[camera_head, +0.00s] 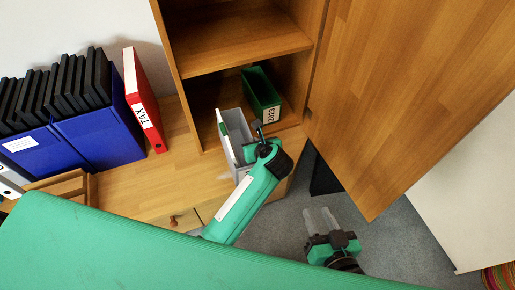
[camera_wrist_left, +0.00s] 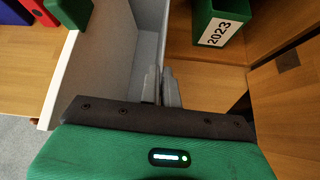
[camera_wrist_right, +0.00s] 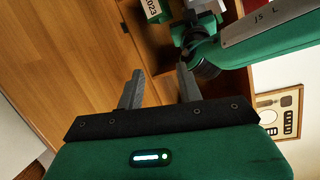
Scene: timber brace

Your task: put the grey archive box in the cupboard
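The grey archive box (camera_head: 229,133) stands upright at the front of the open cupboard (camera_head: 206,90), at the left of the lower compartment. It seems to be partly inside; its near end reaches over the front edge. My left gripper (camera_head: 258,133) is at the box's right side. In the left wrist view my left gripper (camera_wrist_left: 161,85) has its fingers close together on the box's thin side wall (camera_wrist_left: 159,45). My right gripper (camera_head: 320,218) hangs low, in front of the open door, above the floor. Its fingers (camera_wrist_right: 160,88) are apart with nothing between them.
A green box marked 2023 (camera_head: 261,95) stands inside the cupboard, right of the grey box. The cupboard door (camera_head: 400,90) is swung open to the right. A red TAX binder (camera_head: 143,100) and blue boxes (camera_head: 95,135) with black folders stand on the wooden top to the left.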

